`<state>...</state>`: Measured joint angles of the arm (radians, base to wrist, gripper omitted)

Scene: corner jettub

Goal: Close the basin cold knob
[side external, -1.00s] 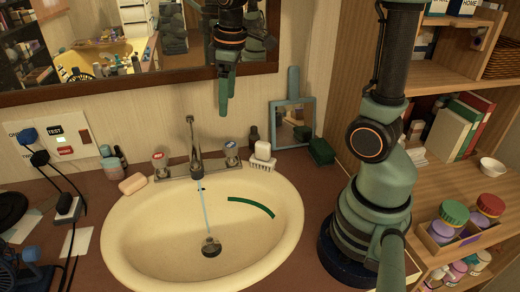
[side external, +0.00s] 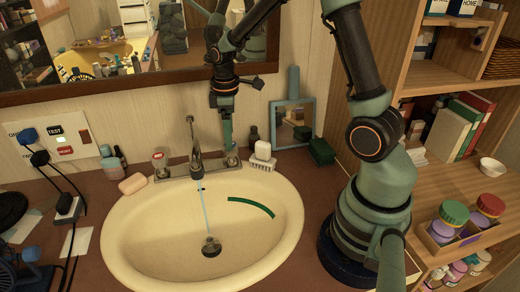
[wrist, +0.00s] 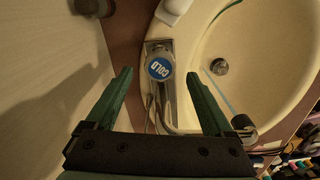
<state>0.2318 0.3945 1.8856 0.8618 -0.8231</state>
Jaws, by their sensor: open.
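The cold knob (wrist: 160,68) has a blue cap marked COLD in the wrist view and sits on the metal tap base. In the side view the knob (side external: 233,160) is at the base's right end, partly hidden by my gripper (side external: 229,145). My gripper is open and points down at the knob. In the wrist view its fingertips (wrist: 159,74) appear on either side of the cap; contact is not visible. The tap spout (side external: 195,135) runs a thin stream of water (side external: 201,205) into the cream basin (side external: 125,232), towards the drain.
A red-capped knob (side external: 158,158) is at the tap base's left end. A white brush (side external: 262,155) stands just right of the cold knob. Soap (side external: 132,184) lies left of the tap. The mirror frame (side external: 150,87) is behind. A small blue-framed mirror (side external: 292,122) stands at right.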

